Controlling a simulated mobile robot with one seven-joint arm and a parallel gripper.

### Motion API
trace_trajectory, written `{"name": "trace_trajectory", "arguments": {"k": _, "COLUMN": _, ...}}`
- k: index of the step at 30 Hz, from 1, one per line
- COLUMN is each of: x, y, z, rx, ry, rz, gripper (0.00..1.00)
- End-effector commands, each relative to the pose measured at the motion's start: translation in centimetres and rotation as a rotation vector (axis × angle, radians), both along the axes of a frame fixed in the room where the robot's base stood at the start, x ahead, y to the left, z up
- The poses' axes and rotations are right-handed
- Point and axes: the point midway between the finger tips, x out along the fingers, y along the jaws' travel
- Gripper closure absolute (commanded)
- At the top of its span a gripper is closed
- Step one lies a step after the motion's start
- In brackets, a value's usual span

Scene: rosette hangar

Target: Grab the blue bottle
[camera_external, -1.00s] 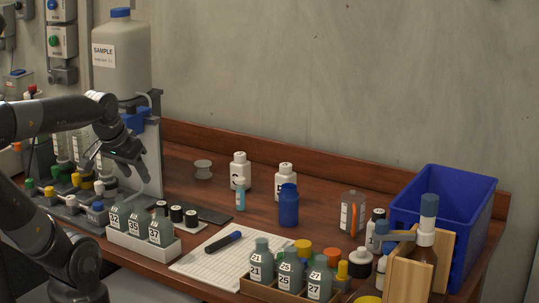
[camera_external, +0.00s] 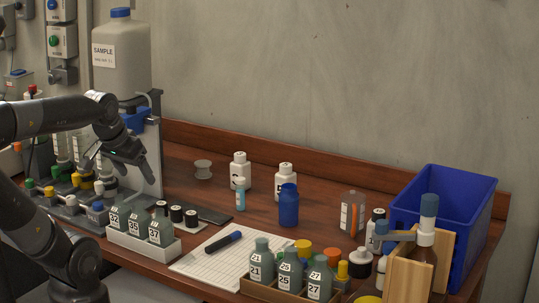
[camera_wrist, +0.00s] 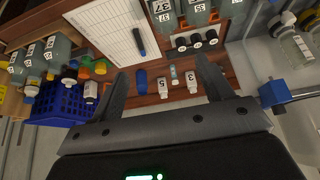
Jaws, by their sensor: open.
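The blue bottle (camera_external: 288,206) stands upright on the wooden table, right of the middle in the external view. It also shows in the wrist view (camera_wrist: 141,80), between the fingers and close to the left one in the picture, some way off. My gripper (camera_external: 121,168) is at the left, above the rack of capped bottles, well apart from the blue bottle. In the wrist view its two fingers (camera_wrist: 163,84) are spread with nothing between them.
White bottles (camera_external: 240,171) stand behind. A sheet (camera_external: 206,258) with a marker, a white rack (camera_external: 146,246) and a wooden rack (camera_external: 263,291) of numbered bottles lie in front. A blue bin (camera_external: 468,213) is at the right.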

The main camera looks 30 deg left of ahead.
Motion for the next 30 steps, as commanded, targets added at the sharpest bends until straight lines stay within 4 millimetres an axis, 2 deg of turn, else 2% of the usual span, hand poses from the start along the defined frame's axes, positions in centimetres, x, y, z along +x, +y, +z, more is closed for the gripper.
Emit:
{"name": "trace_trajectory", "arguments": {"k": 5, "x": 0.3, "y": -0.1, "z": 0.1, "rx": 0.001, "ry": 0.001, "rz": -0.003, "gripper": 0.27}}
{"name": "trace_trajectory", "arguments": {"k": 8, "x": 1.5, "y": -0.3, "z": 0.5, "rx": 0.003, "ry": 0.006, "rz": -0.016, "gripper": 0.27}}
{"name": "trace_trajectory", "arguments": {"k": 10, "x": 3.1, "y": -0.6, "z": 1.0, "rx": 0.006, "ry": 0.01, "rz": -0.032, "gripper": 0.27}}
{"name": "trace_trajectory", "arguments": {"k": 16, "x": 9.2, "y": -2.1, "z": 2.0, "rx": 0.015, "ry": 0.023, "rz": -0.094, "gripper": 0.27}}
{"name": "trace_trajectory", "arguments": {"k": 20, "x": 13.4, "y": -3.3, "z": 2.0, "rx": 0.02, "ry": 0.031, "rz": -0.135, "gripper": 0.27}}
{"name": "trace_trajectory", "arguments": {"k": 25, "x": 19.0, "y": -5.2, "z": 1.3, "rx": 0.023, "ry": 0.04, "rz": -0.189, "gripper": 0.27}}
{"name": "trace_trajectory", "arguments": {"k": 30, "x": 24.5, "y": -7.3, "z": -0.5, "rx": 0.025, "ry": 0.05, "rz": -0.242, "gripper": 0.27}}
